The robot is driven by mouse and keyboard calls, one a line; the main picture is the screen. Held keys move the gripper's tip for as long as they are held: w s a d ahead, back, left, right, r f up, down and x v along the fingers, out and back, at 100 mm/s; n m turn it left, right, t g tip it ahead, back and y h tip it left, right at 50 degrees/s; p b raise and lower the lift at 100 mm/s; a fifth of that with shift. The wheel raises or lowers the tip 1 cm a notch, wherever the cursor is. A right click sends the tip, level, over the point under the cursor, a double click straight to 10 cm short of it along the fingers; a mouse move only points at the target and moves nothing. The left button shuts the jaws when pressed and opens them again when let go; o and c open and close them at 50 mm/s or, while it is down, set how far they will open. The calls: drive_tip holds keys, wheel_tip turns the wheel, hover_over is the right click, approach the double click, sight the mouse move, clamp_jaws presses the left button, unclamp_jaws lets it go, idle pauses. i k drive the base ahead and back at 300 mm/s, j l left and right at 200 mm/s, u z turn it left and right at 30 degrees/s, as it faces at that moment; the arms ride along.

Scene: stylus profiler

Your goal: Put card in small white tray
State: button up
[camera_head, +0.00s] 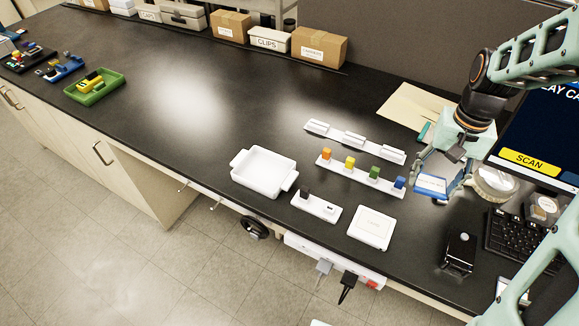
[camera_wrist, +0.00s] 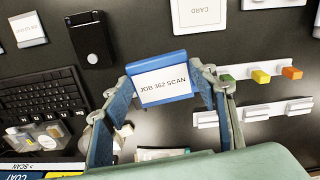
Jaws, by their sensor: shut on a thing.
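My gripper (camera_head: 432,182) is shut on a blue-edged white card (camera_head: 431,187). In the wrist view the card (camera_wrist: 163,82) reads "JOB 362 SCAN" and sits between the two fingers (camera_wrist: 166,74). The card is held above the black bench, right of the row of coloured blocks. The small white tray (camera_head: 370,228) is a flat square near the bench's front edge, left of and nearer than the card. In the wrist view this tray (camera_wrist: 199,14) is cut by the top edge and carries the word "CARD".
A larger white tray with handles (camera_head: 237,178) stands left. White racks, one with coloured blocks (camera_head: 350,162), lie behind the small tray. A black device (camera_head: 460,251), keyboard (camera_head: 512,240) and scan monitor (camera_head: 535,130) are right. The bench's left middle is clear.

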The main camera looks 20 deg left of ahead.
sight(264, 175)
drive_tip(key=j+u, duration=0.1)
drive_tip(key=j, duration=0.35)
drive_tip(key=i+j+u, duration=0.1)
drive_tip(key=j, duration=0.3)
drive_tip(key=i+j, duration=0.15)
drive_tip(key=j, duration=0.3)
drive_tip(key=i+j+u, duration=0.15)
drive_tip(key=j, duration=0.25)
drive_tip(key=k+j, duration=0.05)
